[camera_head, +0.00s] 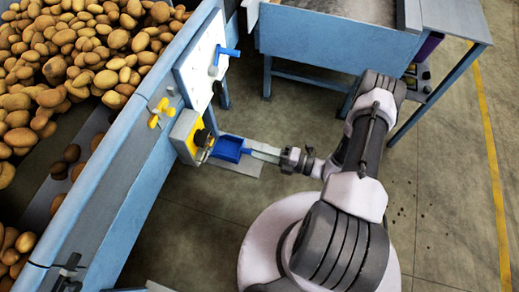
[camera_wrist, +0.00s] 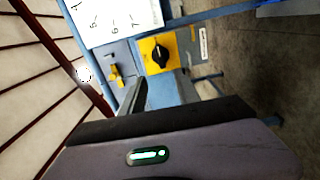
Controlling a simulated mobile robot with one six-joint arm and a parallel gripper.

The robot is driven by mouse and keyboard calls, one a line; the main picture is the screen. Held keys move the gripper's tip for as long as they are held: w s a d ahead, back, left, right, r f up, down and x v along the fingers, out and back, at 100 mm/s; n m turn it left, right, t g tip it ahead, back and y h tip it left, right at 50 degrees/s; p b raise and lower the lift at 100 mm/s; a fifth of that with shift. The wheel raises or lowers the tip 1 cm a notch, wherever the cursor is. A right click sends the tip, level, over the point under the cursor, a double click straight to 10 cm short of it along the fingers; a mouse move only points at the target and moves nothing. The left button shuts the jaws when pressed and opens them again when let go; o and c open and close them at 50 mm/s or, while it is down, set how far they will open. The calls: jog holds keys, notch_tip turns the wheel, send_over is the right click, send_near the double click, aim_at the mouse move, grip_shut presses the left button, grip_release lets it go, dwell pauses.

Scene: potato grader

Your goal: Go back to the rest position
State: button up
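My gripper (camera_head: 290,158) is at the end of my bent arm, to the right of the potato grader (camera_head: 150,165) in the head view. In the wrist view my gripper body fills the bottom, with a lit green indicator. One dark finger (camera_wrist: 132,95) shows, so the finger gap cannot be judged. The yellow box (camera_wrist: 158,53) appears beyond it with its knob.
Potatoes (camera_head: 75,50) fill the grader's bed. A white panel (camera_head: 203,60) with a blue lever (camera_head: 228,52) and a yellow handle (camera_head: 158,112) stick out from its side. A blue-framed machine (camera_head: 330,40) stands at the back right.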

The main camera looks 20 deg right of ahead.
jog(key=s+a+r+n+g+h, duration=0.1)
jog(key=a+r+n+g, duration=0.1)
jog(key=r+n+g, duration=0.35)
jog(key=a+r+n+g, duration=0.2)
jog(key=r+n, duration=0.6)
jog(key=s+a+r+n+g+h, duration=0.1)
jog(key=a+r+n+g, duration=0.1)
jog(key=r+n+g, duration=0.35)
jog(key=s+r+n+t+h, duration=0.4)
jog(key=s+r+n+h, duration=0.1)
jog(key=r+n, duration=0.4)
jog(key=s+d+r+n+t+h, duration=0.1)
jog(key=s+r+n+t+h, duration=0.2)
jog(key=r+n, duration=0.6)
jog(key=s+n+h, duration=0.2)
jog(key=shift+s+r+n+t, duration=0.2)
jog(key=shift+n+t, duration=0.1)
jog(key=shift+t, duration=0.1)
